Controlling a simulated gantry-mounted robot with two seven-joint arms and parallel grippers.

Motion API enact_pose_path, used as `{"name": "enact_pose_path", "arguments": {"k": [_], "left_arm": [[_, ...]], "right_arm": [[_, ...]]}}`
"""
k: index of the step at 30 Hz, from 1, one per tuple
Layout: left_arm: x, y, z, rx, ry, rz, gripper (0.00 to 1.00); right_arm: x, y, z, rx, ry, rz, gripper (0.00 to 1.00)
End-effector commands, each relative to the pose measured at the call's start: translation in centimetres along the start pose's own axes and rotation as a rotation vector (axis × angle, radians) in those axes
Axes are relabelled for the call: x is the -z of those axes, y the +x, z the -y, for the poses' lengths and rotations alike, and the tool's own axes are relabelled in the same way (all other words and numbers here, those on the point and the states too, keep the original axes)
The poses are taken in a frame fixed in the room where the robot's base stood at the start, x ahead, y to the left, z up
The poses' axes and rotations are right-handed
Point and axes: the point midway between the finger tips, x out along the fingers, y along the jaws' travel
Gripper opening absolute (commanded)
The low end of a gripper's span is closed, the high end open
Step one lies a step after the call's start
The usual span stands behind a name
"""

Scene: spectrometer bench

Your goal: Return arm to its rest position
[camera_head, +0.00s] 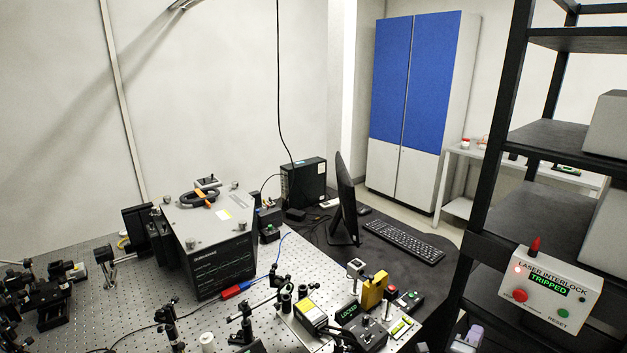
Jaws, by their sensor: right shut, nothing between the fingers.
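Only a small part of what looks like my right gripper (467,339) shows, pale and dark, at the bottom edge right of centre. It is shut and empty, below and left of the laser interlock box (557,288), and apart from it. The rest of my right arm is hidden or out of frame. My left gripper is not in view. The interlock box is white, with a red lamp on top, a lit "TRIPPED" display, a red button and a green reset button.
The perforated optical bench (110,318) carries a large grey instrument (212,240) and several optical mounts. A controller reading "LOCKED" (348,312) stands near the front. A monitor (345,200) and keyboard (402,240) are behind. A black shelf rack (492,190) limits room at right.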

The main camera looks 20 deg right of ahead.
Motion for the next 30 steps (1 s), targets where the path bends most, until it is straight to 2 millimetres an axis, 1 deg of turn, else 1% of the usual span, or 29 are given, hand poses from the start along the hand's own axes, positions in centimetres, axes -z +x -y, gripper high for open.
{"name": "enact_pose_path", "arguments": {"k": [2, 5, 6, 8, 9, 11, 12, 14, 15, 17, 18, 20, 21, 23, 24, 25, 29, 30], "left_arm": [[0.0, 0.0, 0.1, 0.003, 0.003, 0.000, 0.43], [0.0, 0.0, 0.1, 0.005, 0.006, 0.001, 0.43], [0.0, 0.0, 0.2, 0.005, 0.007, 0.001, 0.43], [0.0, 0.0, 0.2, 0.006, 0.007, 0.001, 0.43], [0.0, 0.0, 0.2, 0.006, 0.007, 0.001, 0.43], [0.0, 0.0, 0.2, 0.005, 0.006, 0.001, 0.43], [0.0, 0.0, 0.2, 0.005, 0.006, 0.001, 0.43], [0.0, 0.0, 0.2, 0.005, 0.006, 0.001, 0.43], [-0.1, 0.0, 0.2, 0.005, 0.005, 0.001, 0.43], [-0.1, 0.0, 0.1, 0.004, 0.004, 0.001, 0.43], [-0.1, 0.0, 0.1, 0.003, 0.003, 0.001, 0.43], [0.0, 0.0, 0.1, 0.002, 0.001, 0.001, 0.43], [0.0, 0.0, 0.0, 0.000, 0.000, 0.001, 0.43], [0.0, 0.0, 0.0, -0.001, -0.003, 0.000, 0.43], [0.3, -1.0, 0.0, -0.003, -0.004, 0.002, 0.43], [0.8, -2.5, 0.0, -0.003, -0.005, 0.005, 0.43], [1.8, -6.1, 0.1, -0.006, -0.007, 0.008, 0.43], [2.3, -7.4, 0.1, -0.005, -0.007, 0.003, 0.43]], "right_arm": [[-1.0, -1.6, -0.8, -0.019, -0.144, 0.153, 0.00], [-3.2, -5.3, -2.1, -0.038, -0.381, 0.398, 0.00], [-4.0, -7.4, -2.9, -0.042, -0.487, 0.504, 0.00], [-5.0, -11.1, -4.1, -0.040, -0.655, 0.666, 0.00], [-5.3, -13.9, -5.2, -0.036, -0.772, 0.777, 0.00], [-5.3, -18.2, -6.7, -0.022, -0.945, 0.938, 0.00], [-5.0, -21.0, -7.8, -0.011, -1.055, 1.040, 0.00], [-4.1, -25.0, -9.2, 0.010, -1.204, 1.179, 0.00], [-3.3, -27.4, -9.9, 0.027, -1.297, 1.264, 0.00], [-1.8, -30.8, -11.0, 0.053, -1.425, 1.386, 0.00], [-0.7, -32.8, -11.6, 0.072, -1.504, 1.460, 0.00], [1.2, -35.7, -12.3, 0.102, -1.615, 1.569, 0.00], [2.5, -37.5, -12.7, 0.124, -1.686, 1.638, 0.00], [4.6, -39.9, -13.2, 0.159, -1.787, 1.740, 0.00], [5.7, -40.8, -12.1, 0.177, -1.830, 1.780, 0.00], [5.8, -40.4, -10.4, 0.173, -1.819, 1.767, 0.00], [6.4, -40.2, -6.8, 0.168, -1.813, 1.764, 0.00], [6.7, -40.1, -5.6, 0.167, -1.812, 1.763, 0.00]]}}
